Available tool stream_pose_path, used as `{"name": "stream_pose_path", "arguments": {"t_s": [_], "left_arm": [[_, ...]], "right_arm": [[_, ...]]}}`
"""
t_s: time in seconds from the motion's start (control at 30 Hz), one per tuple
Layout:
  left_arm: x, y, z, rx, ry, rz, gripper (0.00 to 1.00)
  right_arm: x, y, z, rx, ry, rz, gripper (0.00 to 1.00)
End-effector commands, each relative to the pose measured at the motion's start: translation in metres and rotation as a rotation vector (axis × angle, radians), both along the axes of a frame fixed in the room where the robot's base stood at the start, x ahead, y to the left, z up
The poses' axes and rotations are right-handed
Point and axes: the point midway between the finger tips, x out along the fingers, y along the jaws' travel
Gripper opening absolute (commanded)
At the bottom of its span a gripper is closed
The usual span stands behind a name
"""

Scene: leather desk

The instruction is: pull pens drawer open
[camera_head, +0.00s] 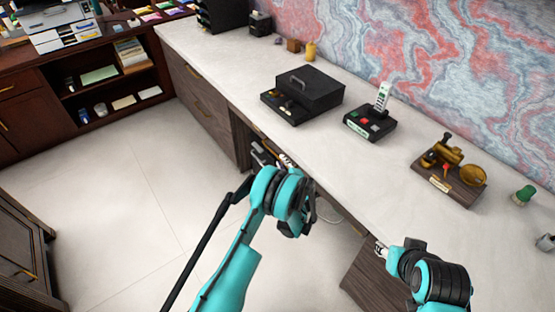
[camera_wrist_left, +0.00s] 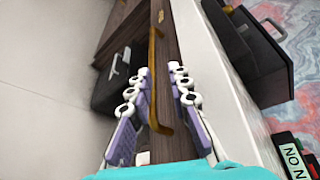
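A brown wooden drawer front (camera_wrist_left: 168,30) with a long brass handle (camera_wrist_left: 153,85) runs under the white desktop edge in the left wrist view. My left gripper (camera_wrist_left: 160,74) is open, its two purple-padded fingers on either side of the handle. A gap shows between the handle and the right finger; I cannot tell if the left finger touches it. In the head view my left gripper (camera_head: 287,161) is at the desk's front edge, and my arm hides most of the drawer. My right gripper (camera_head: 380,249) is by the front edge farther right, its fingers barely visible.
On the desktop stand a black box (camera_head: 312,90), a phone-like device (camera_head: 370,122) and a brass instrument on a wooden base (camera_head: 450,178). A dark case (camera_wrist_left: 113,85) is below the drawer. Side drawers (camera_head: 200,105) are at the left, with open floor (camera_head: 110,190) in front.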

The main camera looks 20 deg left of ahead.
Motion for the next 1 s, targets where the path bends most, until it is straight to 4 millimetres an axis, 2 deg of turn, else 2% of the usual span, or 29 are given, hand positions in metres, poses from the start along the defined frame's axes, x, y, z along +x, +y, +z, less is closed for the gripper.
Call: {"name": "stream_pose_path", "arguments": {"t_s": [0.1, 0.27, 0.5, 0.7, 1.0], "left_arm": [[-0.002, -0.003, -0.017, 0.043, 0.001, -0.014, 0.19], [0.004, 0.001, -0.025, 0.063, 0.003, -0.018, 0.19], [0.036, 0.023, -0.034, 0.06, 0.003, -0.015, 0.19], [0.056, 0.035, -0.039, 0.061, 0.003, -0.017, 0.19], [0.062, 0.038, -0.038, 0.06, 0.003, -0.017, 0.19]], "right_arm": [[0.0, 0.0, -0.002, 0.0, 0.0, 0.0, 0.4], [0.0, 0.0, -0.005, 0.0, 0.0, 0.0, 0.4], [0.0, 0.0, -0.019, 0.0, 0.0, 0.0, 0.4], [0.0, 0.0, -0.027, 0.0, 0.0, 0.0, 0.4], [0.0, 0.0, -0.027, 0.0, 0.0, 0.0, 0.4]]}}
